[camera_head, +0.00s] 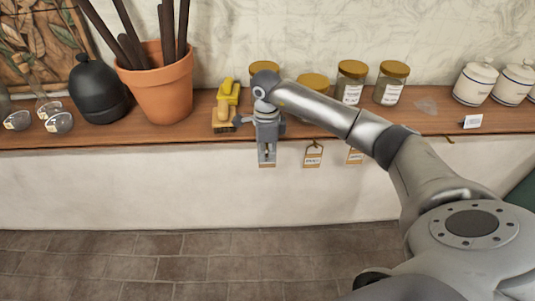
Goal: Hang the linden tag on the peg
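My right gripper (267,156) points down at the shelf's front edge, left of two hanging tags. A tan edge of a tag (267,166) shows at its fingertips; most of that tag is hidden. I cannot tell whether the fingers grip it or whether it hangs on a peg. A tan tag with a white label (313,161) hangs by a loop below the shelf edge to the right. Another tag (355,157) hangs further right, partly behind my arm. The writing is too small to read, so I cannot tell which is linden. My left gripper is out of view.
The wooden shelf (190,133) holds a terracotta pot (163,92) with dark sticks, a black vessel (97,92), a yellow brush (222,118), several gold-lidded jars (391,84) and white canisters (474,85). A small white card (472,121) stands at right.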

